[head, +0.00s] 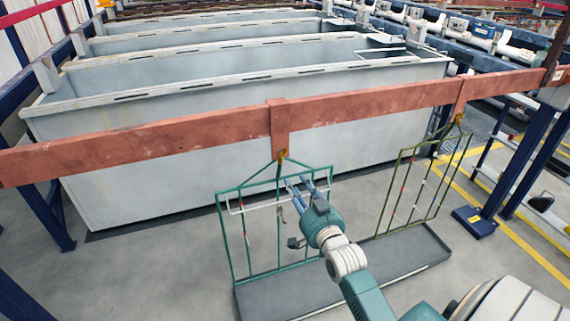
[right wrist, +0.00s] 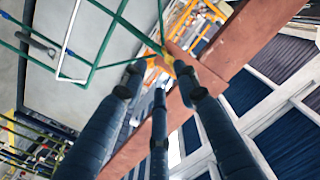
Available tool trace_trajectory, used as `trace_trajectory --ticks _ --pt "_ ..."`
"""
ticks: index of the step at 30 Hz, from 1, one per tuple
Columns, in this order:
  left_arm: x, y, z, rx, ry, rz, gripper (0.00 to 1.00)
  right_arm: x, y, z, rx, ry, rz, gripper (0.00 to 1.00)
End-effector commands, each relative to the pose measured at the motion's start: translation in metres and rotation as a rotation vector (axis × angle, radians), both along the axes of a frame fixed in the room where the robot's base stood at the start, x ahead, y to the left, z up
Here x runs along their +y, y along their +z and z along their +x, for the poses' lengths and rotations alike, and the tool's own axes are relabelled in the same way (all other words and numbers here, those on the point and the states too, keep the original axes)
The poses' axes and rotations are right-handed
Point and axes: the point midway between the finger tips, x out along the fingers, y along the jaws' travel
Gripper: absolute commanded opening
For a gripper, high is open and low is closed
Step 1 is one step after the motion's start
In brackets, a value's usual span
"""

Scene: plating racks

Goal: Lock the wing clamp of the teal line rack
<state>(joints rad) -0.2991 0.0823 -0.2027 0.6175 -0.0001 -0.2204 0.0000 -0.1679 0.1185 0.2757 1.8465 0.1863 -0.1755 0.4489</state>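The teal line rack (head: 228,235) hangs from the copper-red bar (head: 190,136) in the head view. Its yellow wing clamp (head: 282,154) sits at the rack's peak, against the bar's hanging tab. In the right wrist view the teal frame (right wrist: 109,38) is at upper left, and the yellow clamp (right wrist: 167,57) shows beyond the fingertips, partly hidden by them. My right gripper (head: 306,184) is in front of the rack's upper right part, below the clamp. Its fingers (right wrist: 158,78) are spread apart with nothing between them. I cannot tell whether the clamp's wing is turned. My left gripper is not in view.
An olive rack (head: 428,180) hangs from the same bar at right. A grey drip tray (head: 400,262) lies on the floor below both racks. Large grey tanks (head: 170,172) stand behind the bar. A blue post foot (head: 474,222) stands at right. Floor at left is clear.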

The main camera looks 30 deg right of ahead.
Motion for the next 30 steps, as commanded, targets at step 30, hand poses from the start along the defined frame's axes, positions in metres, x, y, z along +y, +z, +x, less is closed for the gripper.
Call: trace_trajectory --ticks 30 --pt "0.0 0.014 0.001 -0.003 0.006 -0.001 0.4 -0.028 0.018 0.105 -0.034 -0.005 0.004 0.3"
